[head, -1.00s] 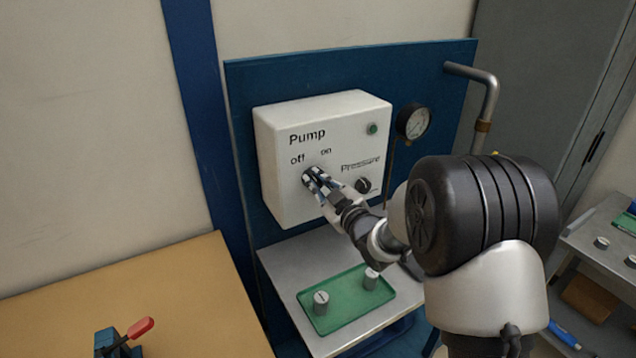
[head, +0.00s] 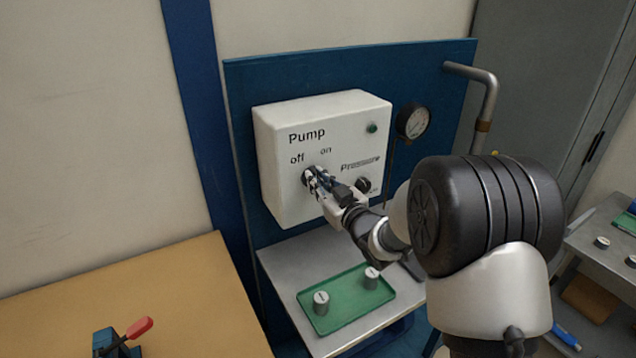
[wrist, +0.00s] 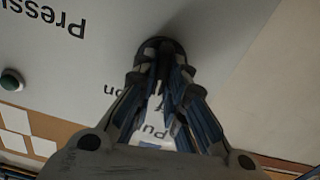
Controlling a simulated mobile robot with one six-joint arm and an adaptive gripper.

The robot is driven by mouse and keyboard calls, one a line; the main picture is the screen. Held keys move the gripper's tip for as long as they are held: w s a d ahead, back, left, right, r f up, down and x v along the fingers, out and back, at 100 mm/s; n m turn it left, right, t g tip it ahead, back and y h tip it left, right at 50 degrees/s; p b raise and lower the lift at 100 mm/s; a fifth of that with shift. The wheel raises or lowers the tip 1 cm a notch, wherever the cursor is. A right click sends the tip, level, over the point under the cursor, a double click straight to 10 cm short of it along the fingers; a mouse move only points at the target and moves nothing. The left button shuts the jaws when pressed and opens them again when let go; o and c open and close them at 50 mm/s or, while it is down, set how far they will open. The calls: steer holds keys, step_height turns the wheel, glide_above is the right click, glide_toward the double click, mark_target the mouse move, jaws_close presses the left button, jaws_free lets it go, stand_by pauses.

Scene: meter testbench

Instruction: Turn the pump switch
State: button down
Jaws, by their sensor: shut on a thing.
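The white pump box (head: 335,115) is mounted on a blue panel and carries the labels Pump, off, on and Pressure. The dark round pump switch (head: 306,177) sits below the off and on labels. My gripper (head: 316,175) is at the switch, with its fingers shut on it and covering most of it. In the wrist view my gripper (wrist: 161,75) reaches up to the dark switch (wrist: 178,46). The fingers hide which way the switch points.
A second dark knob (head: 363,185) sits under the Pressure label, close to my gripper. A green button (head: 372,128) and a pressure gauge (head: 414,122) are to the upper right. A green tray (head: 335,317) with two grey cylinders lies on the shelf below.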

steer(key=shift+w+d+m+p, duration=0.1)
steer(key=shift+m+p, duration=0.2)
steer(key=shift+m, duration=1.55)
steer(key=shift+d+m+p, duration=0.1)
steer(key=shift+m+p, duration=0.15)
steer(key=shift+m, duration=1.6)
steer(key=c, duration=1.6)
jaws_free()
steer(key=v, duration=1.2)
